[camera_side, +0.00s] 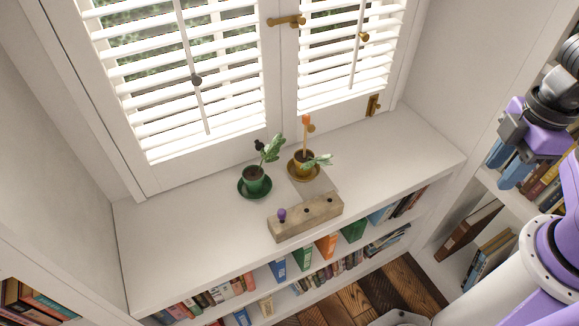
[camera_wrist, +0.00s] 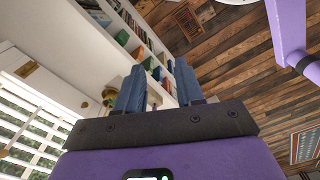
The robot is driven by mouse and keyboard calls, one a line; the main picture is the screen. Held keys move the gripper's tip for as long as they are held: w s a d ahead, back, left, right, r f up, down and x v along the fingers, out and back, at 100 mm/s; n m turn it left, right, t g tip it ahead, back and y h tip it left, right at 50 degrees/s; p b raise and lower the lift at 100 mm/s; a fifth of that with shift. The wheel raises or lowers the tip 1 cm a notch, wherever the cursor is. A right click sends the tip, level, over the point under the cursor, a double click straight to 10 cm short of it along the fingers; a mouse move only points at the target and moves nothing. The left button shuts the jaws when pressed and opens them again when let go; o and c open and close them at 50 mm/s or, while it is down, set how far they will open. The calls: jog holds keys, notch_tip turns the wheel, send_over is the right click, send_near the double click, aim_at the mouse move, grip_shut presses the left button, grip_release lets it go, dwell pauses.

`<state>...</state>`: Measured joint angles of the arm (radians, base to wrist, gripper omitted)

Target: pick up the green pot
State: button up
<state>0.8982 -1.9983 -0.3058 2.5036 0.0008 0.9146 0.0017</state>
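The green pot (camera_side: 254,182) stands upright on a green saucer (camera_side: 242,190) on the white window ledge, left of the middle in the side view. It holds dark soil and a leafy plant (camera_side: 271,149), with a black knob (camera_side: 259,145) beside the leaves. My gripper (camera_side: 513,162) is far to the right of the pot, above the shelves at the right, and touches nothing. Its two blue fingers (camera_wrist: 158,82) are apart with nothing between them in the wrist view. I cannot make out the green pot in the wrist view.
A yellow pot (camera_side: 299,165) with an orange-topped stick (camera_side: 306,121) and a plant stands close right of the green pot. A wooden block (camera_side: 319,217) with holes and a purple knob (camera_side: 282,214) lies in front. Shuttered windows (camera_side: 190,75) stand behind. The ledge's left is clear.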

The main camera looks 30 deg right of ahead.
jog(key=n+t+y, duration=0.2)
jog(key=n+y, duration=0.2)
jog(key=n, duration=2.8)
send_over(259, 162)
jog(key=s+d, duration=0.3)
jog(key=d, duration=0.3)
notch_tip(259, 162, down, 11)
jog(key=shift+d+x, duration=0.15)
jog(key=shift+x, duration=4.2)
jog(key=shift+d+x, duration=0.2)
jog(key=shift+x, duration=4.15)
jog(key=shift+f, duration=0.15)
grip_shut()
